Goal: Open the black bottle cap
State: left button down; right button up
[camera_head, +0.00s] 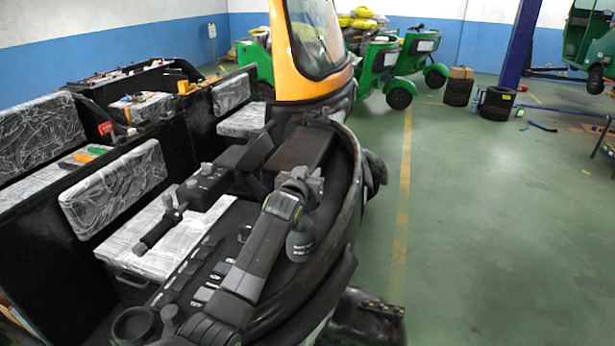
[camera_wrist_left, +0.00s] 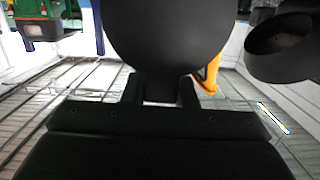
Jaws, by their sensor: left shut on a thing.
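My left gripper (camera_head: 301,184) reaches up over the rickshaw's front in the head view. In the left wrist view its two fingers (camera_wrist_left: 160,90) are shut on a large black round thing (camera_wrist_left: 165,40), which fills the upper middle. I cannot tell whether this is the bottle or its cap. A black hollow cylinder (camera_wrist_left: 280,45) shows at the upper right of that view, apart from the fingers, its open end facing left. I cannot tell whether it is the cap. My right gripper is not in view.
An open black and yellow rickshaw (camera_head: 300,60) with plastic-wrapped seats (camera_head: 115,188) fills the left and middle. Green rickshaws (camera_head: 378,65) and tyres (camera_head: 497,103) stand behind. The green floor (camera_head: 490,220) on the right is largely clear.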

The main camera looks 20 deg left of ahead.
pick_arm(q)
jog(key=shift+f, duration=0.6)
jog(key=c, duration=1.5)
grip_release()
jog(key=shift+w, duration=0.1)
jog(key=o, duration=0.3)
jog(key=shift+w+f, duration=0.1)
jog(key=shift+w, duration=0.25)
jog(key=shift+o, duration=0.2)
jog(key=s+r+b, duration=0.2)
jog(key=s+b, duration=0.1)
jog(key=s, duration=1.4)
jog(key=shift+s+a+r, duration=0.2)
jog(key=shift+a+r, duration=0.05)
jog(key=shift+r, duration=0.05)
jog(key=shift+f, duration=0.1)
